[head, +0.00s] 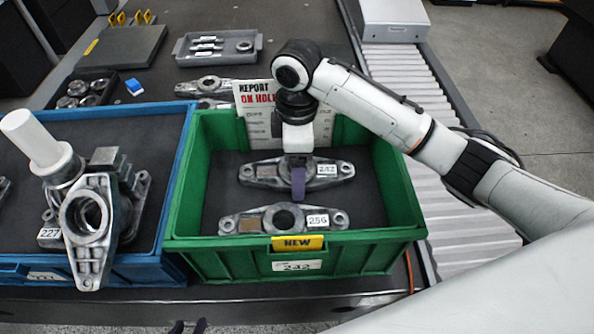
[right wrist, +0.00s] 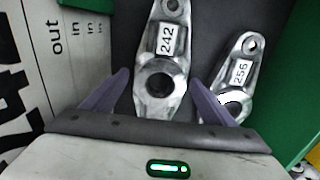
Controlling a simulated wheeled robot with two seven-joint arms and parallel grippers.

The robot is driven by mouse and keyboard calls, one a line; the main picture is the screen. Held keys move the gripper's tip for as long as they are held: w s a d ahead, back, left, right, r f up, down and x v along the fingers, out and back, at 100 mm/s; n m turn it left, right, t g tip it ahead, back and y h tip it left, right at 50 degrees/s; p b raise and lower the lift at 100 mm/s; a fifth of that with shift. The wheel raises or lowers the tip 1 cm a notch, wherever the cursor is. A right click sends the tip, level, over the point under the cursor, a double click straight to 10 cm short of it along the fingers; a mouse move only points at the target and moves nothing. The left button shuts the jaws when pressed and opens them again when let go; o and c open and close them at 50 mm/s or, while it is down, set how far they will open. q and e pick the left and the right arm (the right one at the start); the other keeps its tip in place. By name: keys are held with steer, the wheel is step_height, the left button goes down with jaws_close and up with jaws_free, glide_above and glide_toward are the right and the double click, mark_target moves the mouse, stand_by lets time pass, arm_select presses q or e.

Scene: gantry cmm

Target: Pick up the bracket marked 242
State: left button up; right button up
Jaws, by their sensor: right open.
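The bracket marked 242 (head: 262,172) is a grey metal casting with a round central boss, lying at the back of the green bin (head: 178,215). It also shows in the right wrist view (right wrist: 160,90), its boss between my right fingers. My right gripper (head: 298,185) is open over this bracket, fingers on both sides of it; I cannot tell whether they touch. A similar bracket (head: 250,222), marked 255 or 256, lies nearer the front and also shows in the right wrist view (right wrist: 238,75). Only the fingertips of my left gripper (head: 188,327) show at the bottom edge, apart and empty.
The blue bin (head: 178,170) at left holds castings, one marked 227 (head: 88,225) near its front rim beside a white cylinder (head: 36,140). A printed sign (head: 256,105) stands at the green bin's back. A grey tray (head: 190,58) lies behind; a roller conveyor (head: 440,230) runs right.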

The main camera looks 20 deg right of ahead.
steer(key=c, duration=1.6)
